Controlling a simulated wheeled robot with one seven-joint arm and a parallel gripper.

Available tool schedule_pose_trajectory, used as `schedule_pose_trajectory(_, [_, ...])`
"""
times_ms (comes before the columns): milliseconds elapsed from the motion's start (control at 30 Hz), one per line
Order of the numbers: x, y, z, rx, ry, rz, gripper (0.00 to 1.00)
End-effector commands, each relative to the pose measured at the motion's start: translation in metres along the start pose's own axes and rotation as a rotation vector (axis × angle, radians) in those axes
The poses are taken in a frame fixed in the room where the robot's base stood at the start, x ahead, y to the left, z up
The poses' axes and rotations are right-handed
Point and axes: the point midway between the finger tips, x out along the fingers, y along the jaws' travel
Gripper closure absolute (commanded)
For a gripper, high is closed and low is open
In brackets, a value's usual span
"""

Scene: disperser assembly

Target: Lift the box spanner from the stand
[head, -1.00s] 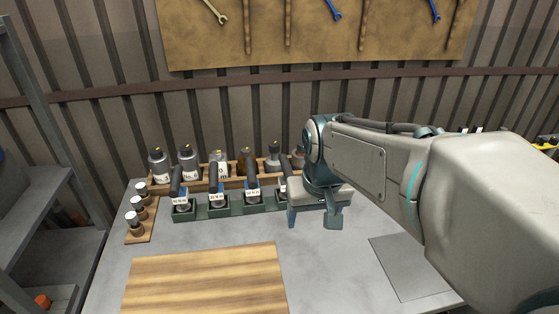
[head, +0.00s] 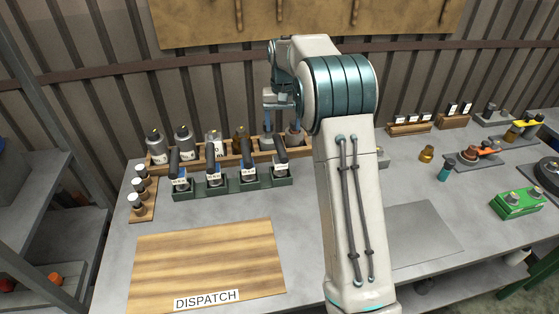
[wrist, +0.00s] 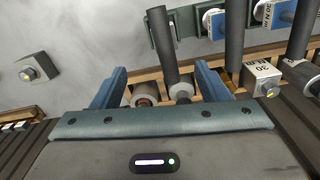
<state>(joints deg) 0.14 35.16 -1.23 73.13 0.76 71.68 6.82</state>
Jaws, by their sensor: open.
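A green stand (head: 228,188) runs along the back left of the bench and holds several dark-handled tools with white labels and blue parts. I cannot tell for sure which is the box spanner. A dark shaft (wrist: 165,50) shows in the wrist view, in line with the space between my fingers. My gripper (head: 283,108) is open, above the right end of the wooden rack behind the stand. In the wrist view its blue fingers (wrist: 160,86) are spread and appear empty. Two round grey-topped items show between them. My arm hides part of the bench.
The wooden rack (head: 225,160) holds several bottles close beside the gripper, with the ribbed wall behind. A small wooden holder (head: 147,213) stands at left. A wooden DISPATCH board (head: 205,262) and a grey plate (head: 425,232) lie bare in front. Parts crowd the right side.

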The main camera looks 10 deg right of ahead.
Motion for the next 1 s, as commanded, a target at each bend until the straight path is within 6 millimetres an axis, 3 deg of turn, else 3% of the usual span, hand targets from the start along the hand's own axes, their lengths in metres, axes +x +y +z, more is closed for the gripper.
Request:
schedule_pose_trajectory(400, [0.072,-0.001,0.000,0.000,-0.004,0.000,0.32])
schedule_pose_trajectory(667, [0.091,-0.003,-0.001,0.000,-0.005,0.001,0.32])
schedule_pose_trajectory(1000, [0.132,-0.008,-0.004,0.000,-0.002,0.000,0.32])
